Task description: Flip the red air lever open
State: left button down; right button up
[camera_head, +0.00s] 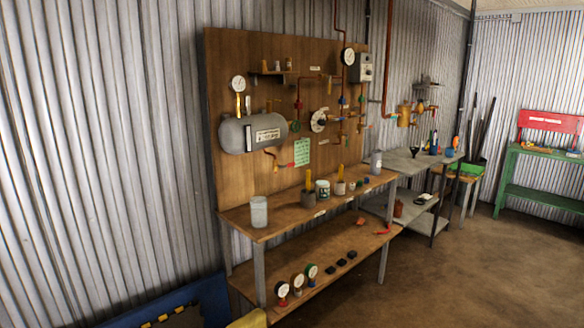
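Neither of my grippers is in view. I cannot tell for sure which part is the red air lever. A small red handle (290,165) sits at the end of a bent copper pipe (272,158) under the grey tank (252,133) on the wooden wall board. Other small red parts, such as a red valve piece (299,104), are on the board's pipework. They are too small to tell whether any is open or shut.
A grey table (408,163) and a green bench (545,155) stand further right. The brown floor (450,285) at the lower right is clear.

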aim_at(293, 164)
jog(key=l, duration=0.45)
jog(key=k+l+u, duration=0.1)
jog(key=l, duration=0.3)
jog(key=i+l+u, duration=0.15)
jog(key=l, duration=0.25)
jog(key=i+l+u, duration=0.15)
jog(key=l, duration=0.25)
jog(key=i+l+u, duration=0.15)
jog(key=l, duration=0.3)
jog(key=i+l+u, duration=0.1)
jog(key=l, duration=0.35)
jog(key=i+l+u, duration=0.15)
jog(key=l, duration=0.35)
jog(key=i+l+u, duration=0.15)
jog(key=l, duration=0.3)
jog(key=i+l+u, duration=0.2)
jog(key=i+l, duration=0.2)
jog(key=l, duration=0.25)
jog(key=i+l, duration=0.2)
jog(key=l, duration=0.15)
jog(key=i+l+u, duration=0.25)
jog(key=i+l, duration=0.15)
jog(key=l, duration=0.3)
jog(key=i+l+u, duration=0.1)
jog(key=l, duration=0.25)
